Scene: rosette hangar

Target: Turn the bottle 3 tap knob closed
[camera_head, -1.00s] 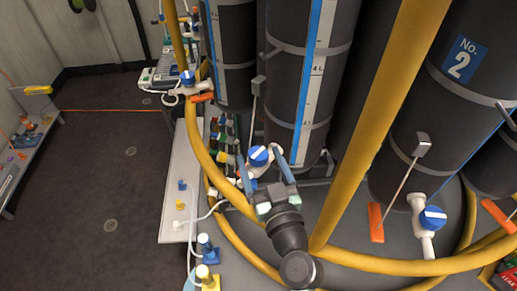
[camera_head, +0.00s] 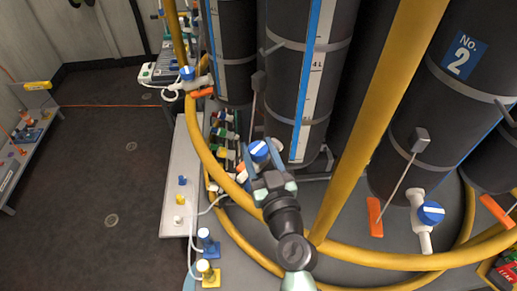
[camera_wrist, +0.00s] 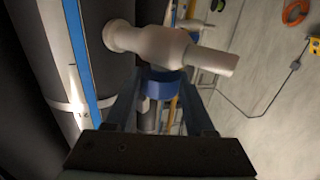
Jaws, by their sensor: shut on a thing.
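The blue tap knob (camera_head: 259,151) with a white bar across its top sits low on the dark bottle (camera_head: 285,95) with a blue-edged level scale. No number shows on this bottle. My gripper (camera_head: 258,157) reaches in from the front, and its blue fingers are shut on the knob from both sides. In the wrist view the knob (camera_wrist: 163,84) is between the two fingers (camera_wrist: 163,92), with the white tap body (camera_wrist: 160,47) and its spout beyond it. The white bar is mostly hidden by the fingers in the head view.
A yellow ring rail (camera_head: 232,192) curves around the bottles, and a yellow post (camera_head: 375,125) rises right of my arm. Bottle No. 2 (camera_head: 440,125) has another blue knob (camera_head: 431,212) and an orange handle (camera_head: 375,217). A pale bench (camera_head: 180,160) stands left; open floor lies beyond.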

